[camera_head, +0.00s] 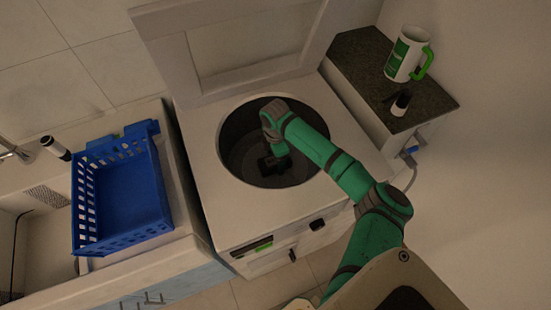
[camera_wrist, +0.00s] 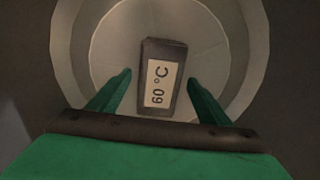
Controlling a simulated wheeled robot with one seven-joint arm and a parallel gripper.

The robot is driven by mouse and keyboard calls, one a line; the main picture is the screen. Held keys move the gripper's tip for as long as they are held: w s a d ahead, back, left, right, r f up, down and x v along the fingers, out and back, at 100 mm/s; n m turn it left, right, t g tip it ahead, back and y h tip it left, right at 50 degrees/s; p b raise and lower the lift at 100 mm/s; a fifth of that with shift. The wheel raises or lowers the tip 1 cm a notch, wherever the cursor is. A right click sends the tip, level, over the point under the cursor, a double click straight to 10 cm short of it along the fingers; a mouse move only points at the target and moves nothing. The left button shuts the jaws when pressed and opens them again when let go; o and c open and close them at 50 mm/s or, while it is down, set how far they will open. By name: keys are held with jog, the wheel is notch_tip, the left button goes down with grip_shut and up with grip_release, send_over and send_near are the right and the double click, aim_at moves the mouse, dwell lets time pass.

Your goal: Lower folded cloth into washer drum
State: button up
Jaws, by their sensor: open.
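The washer's round top drum (camera_head: 235,160) is open, with its lid raised behind it. My arm reaches down into the drum. My gripper (camera_wrist: 159,79) is open, with a green finger on each side. A dark, flat rectangular piece, seemingly the folded cloth (camera_wrist: 163,48), lies between and beyond the fingertips in the wrist view. It carries a pale label reading "60 °C". Gaps show between it and both fingers. The pale drum floor shows around it; I cannot tell whether it touches the floor. In the head view my wrist and the drum's shadow make it hard to separate from the gripper.
The raised lid (camera_head: 240,45) stands behind the drum. A blue basket (camera_head: 130,190) sits on the sink counter at left. A white and green mug (camera_head: 405,52) and a small dark-topped bottle (camera_head: 401,102) stand on the dark counter (camera_head: 360,60) at right. The drum rim surrounds my wrist.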

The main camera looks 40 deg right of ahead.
notch_tip(320, 180, up, 11)
jog(key=shift+f, duration=0.2)
dwell(0.3)
dwell(0.4)
